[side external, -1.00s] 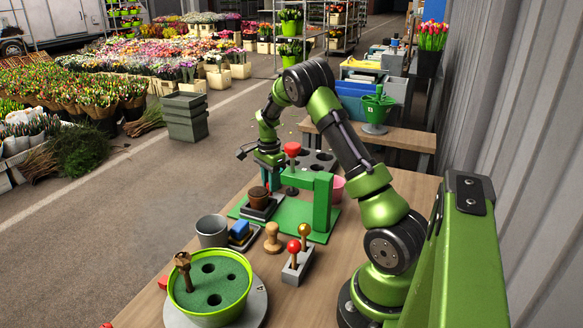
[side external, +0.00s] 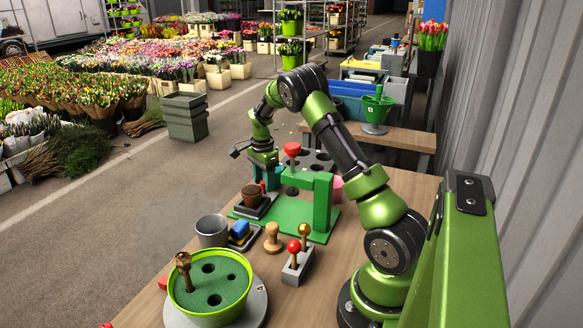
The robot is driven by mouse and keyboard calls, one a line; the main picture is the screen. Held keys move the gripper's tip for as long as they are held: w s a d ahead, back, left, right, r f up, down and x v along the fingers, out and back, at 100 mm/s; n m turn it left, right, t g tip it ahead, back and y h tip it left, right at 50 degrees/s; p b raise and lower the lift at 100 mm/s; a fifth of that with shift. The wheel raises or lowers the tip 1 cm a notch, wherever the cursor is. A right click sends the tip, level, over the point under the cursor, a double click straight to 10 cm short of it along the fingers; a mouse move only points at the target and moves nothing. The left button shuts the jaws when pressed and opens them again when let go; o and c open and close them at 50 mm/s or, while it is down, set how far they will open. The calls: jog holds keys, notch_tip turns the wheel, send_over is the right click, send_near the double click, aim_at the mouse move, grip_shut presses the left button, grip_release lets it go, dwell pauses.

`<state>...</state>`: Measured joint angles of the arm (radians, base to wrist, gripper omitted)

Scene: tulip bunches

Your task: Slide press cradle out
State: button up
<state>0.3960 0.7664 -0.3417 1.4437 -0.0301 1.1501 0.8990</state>
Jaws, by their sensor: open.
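The press is a green frame (side external: 322,202) on a flat green base (side external: 290,217), with a red knob (side external: 292,149) on top and a dark plunger below its arm. The dark cradle (side external: 262,209) holds a brown pot (side external: 251,196) and sits at the left part of the base, clear of the plunger to its left. My gripper (side external: 266,181) is low, just behind the cradle and pot, pointing down and open. Its fingertips are small and partly hidden, so I cannot tell whether they touch the cradle.
In front of the press stand a grey cup (side external: 212,231), a tray with a blue block (side external: 239,230), a wooden stamp (side external: 273,238) and a block with two knobbed levers (side external: 298,262). A green bowl (side external: 211,318) is nearest. A grey holed rack (side external: 322,160) is behind.

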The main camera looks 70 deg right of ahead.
notch_tip(320, 180, up, 17)
dwell(0.4)
jog(key=shift+f, duration=0.1)
jog(key=s+a+r+n+t, duration=0.1)
jog(key=s+a+n, duration=0.4)
jog(key=a, duration=0.5)
jog(key=s+a+r+n+t+y, duration=0.1)
jog(key=s+a+n+t, duration=0.2)
jog(key=s+a+n, duration=0.3)
jog(key=s+a+r+n+t+y, duration=0.1)
jog(key=s+a+n+t, duration=0.2)
jog(key=a, duration=1.3)
jog(key=s+n, duration=0.3)
jog(key=n, duration=0.2)
jog(key=shift+a+r, duration=0.15)
jog(key=shift+r, duration=0.15)
